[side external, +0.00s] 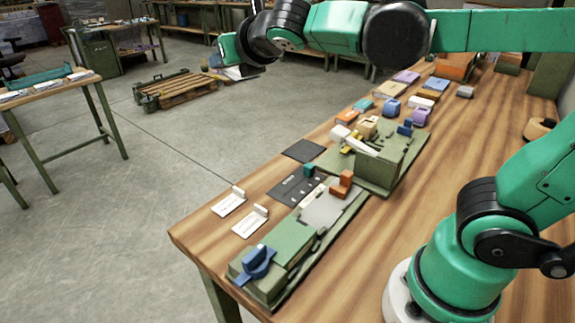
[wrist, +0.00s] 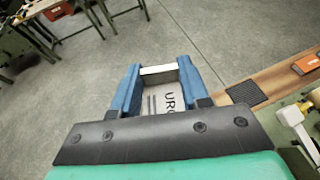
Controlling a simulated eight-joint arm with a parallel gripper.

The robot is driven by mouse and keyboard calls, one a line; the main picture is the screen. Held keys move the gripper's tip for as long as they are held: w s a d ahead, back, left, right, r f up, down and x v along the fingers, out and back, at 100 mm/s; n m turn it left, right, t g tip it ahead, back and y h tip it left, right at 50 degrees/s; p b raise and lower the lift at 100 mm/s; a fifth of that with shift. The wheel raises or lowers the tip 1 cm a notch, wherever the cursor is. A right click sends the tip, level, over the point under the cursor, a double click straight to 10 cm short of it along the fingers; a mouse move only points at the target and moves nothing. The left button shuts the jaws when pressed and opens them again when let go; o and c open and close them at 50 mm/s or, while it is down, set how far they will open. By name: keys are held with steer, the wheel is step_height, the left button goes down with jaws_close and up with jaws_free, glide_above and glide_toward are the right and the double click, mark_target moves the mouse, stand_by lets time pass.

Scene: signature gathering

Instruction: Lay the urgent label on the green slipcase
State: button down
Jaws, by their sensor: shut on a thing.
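My gripper (wrist: 157,82) has blue fingers shut on the white tab of a pale label (wrist: 161,99). Dark lettering on the label begins "UR"; the rest is hidden by my gripper body. In the side external view, my gripper (side external: 222,64) is high at the upper left, out over the floor and well apart from the table. The label (side external: 238,73) shows there as a small pale sheet. A small flat green piece (side external: 363,104) lies among coloured blocks at the table's far part; I cannot tell whether it is the green slipcase.
Two white tabbed cards (side external: 229,203) lie at the table's near left edge. Beside them are dark mats (side external: 303,151), a green fixture with a blue knob (side external: 257,262), and a taller green stand (side external: 377,170). Coloured blocks crowd the far part. The table's right side is mostly bare.

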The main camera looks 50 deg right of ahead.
steer(key=shift+d, duration=0.1)
steer(key=w+d+f+m+g+h, duration=0.3)
steer(key=w+d+m+g+h, duration=0.1)
steer(key=d+m+h, duration=0.25)
steer(key=m+g+h, duration=0.3)
steer(key=m+g, duration=0.6)
steer(key=g, duration=0.1)
glide_above(276, 169)
steer(key=shift+f, duration=2.45)
step_height(276, 169, down, 20)
steer(key=shift+r, duration=0.2)
steer(key=shift+f, duration=0.15)
